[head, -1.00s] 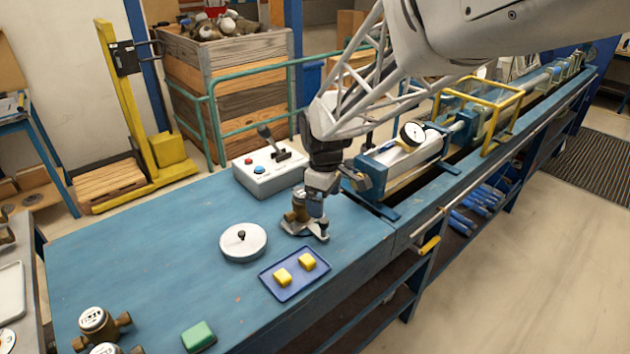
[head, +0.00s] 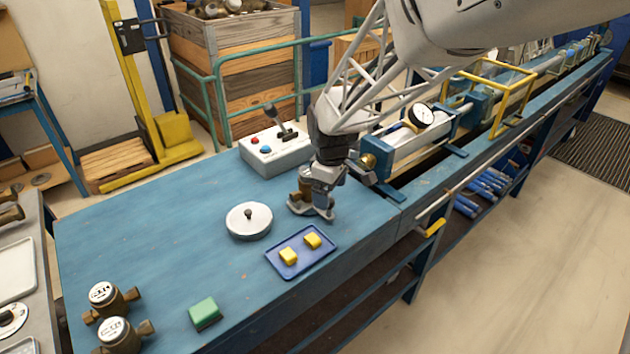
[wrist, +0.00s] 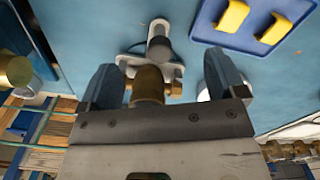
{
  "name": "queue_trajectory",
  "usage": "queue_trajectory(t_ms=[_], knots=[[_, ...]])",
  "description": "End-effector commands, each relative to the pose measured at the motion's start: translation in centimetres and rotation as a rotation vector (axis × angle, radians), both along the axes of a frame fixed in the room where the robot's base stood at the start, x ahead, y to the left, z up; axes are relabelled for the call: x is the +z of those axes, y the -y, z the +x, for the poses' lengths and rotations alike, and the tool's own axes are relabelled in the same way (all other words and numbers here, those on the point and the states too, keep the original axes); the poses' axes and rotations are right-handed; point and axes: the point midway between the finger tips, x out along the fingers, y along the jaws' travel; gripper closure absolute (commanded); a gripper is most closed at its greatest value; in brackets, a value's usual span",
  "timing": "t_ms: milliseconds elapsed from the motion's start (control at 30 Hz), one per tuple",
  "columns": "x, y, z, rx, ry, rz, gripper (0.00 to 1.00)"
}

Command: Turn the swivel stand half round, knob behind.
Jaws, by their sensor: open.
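What I take as the swivel stand (head: 298,209) is a low grey slotted base on the blue bench, with a brass body on it. In the wrist view the base (wrist: 174,70) shows beyond my gripper, with a grey upright knob-like post (wrist: 159,46) on the side toward the blue tray. My gripper (wrist: 163,88) is open, its two blue-grey fingers apart on either side of the brass body (wrist: 148,86). I cannot tell whether they touch it. In the head view my gripper (head: 328,186) is low over the stand and hides part of it.
A white round disc with a dark knob (head: 249,225) lies left of the stand. The blue tray (head: 285,272) with two yellow blocks is in front. A control box (head: 275,155) stands behind; the test rig (head: 425,140) is to the right.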

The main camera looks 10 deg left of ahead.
Motion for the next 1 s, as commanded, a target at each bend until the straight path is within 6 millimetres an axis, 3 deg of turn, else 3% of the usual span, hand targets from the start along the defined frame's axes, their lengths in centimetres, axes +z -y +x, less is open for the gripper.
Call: queue_trajectory(t_ms=[1000], knots=[[-1.7, 0.0, 0.0, 0.0, 0.0, 0.0, 0.11]])
